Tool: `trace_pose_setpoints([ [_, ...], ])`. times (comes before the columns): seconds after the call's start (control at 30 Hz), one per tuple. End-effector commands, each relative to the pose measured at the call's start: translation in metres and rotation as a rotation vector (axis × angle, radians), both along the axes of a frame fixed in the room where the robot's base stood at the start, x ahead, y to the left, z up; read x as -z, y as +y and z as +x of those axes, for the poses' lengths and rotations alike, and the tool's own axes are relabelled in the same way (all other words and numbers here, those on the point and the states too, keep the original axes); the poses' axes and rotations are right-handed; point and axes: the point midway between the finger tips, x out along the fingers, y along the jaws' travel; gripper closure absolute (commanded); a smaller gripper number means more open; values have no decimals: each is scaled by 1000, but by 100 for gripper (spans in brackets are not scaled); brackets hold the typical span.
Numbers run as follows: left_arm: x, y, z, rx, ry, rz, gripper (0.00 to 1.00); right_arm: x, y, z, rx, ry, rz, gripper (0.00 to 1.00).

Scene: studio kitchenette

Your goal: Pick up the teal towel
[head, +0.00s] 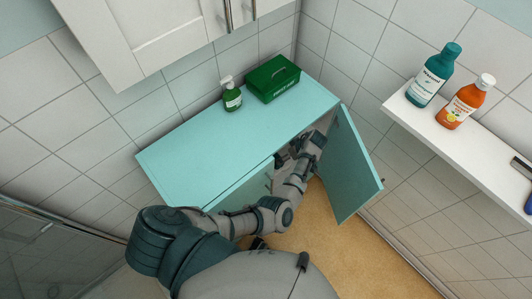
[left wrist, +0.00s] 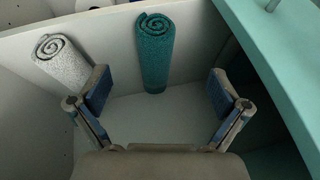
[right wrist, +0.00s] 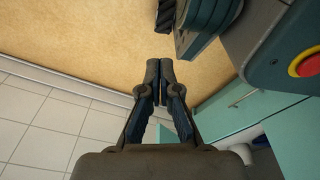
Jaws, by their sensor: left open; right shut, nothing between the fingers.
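The teal towel (left wrist: 153,55) is rolled up and stands upright inside a white-walled compartment in the left wrist view, against its back wall. My left gripper (left wrist: 160,88) is open, with its two fingers spread apart and the teal towel beyond and between them, not gripped. In the head view my left arm reaches into the teal cabinet (head: 232,130) through its open front; the towel is hidden there. My right gripper (right wrist: 160,68) is shut and empty above the tan floor in the right wrist view.
A pale rolled towel (left wrist: 62,65) stands left of the teal one, close to my left finger. The cabinet door (head: 352,170) stands open on the right. A green soap bottle (head: 231,97) and a green box (head: 273,80) sit on the cabinet top. A wall shelf (head: 440,122) holds bottles.

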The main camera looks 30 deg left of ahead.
Motion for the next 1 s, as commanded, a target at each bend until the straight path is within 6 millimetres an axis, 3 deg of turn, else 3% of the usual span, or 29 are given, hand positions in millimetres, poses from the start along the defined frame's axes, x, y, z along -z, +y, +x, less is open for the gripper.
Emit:
trace_pose_setpoints([
  [0.4, 45, 25, -3, -4, 1, 0, 0, -58, 11, 54, 12, -33, 3, 100],
  [0.6, 53, 30, -3, -2, -2, 1, 0, -82, 13, 65, 14, -41, 4, 100],
  [0.83, 59, 30, -2, -2, -2, 4, 0, -96, 11, 71, 15, -49, 9, 100],
  [1.0, 75, 37, 0, -3, 1, 5, 0, -126, 12, 77, 18, -60, 10, 100],
])
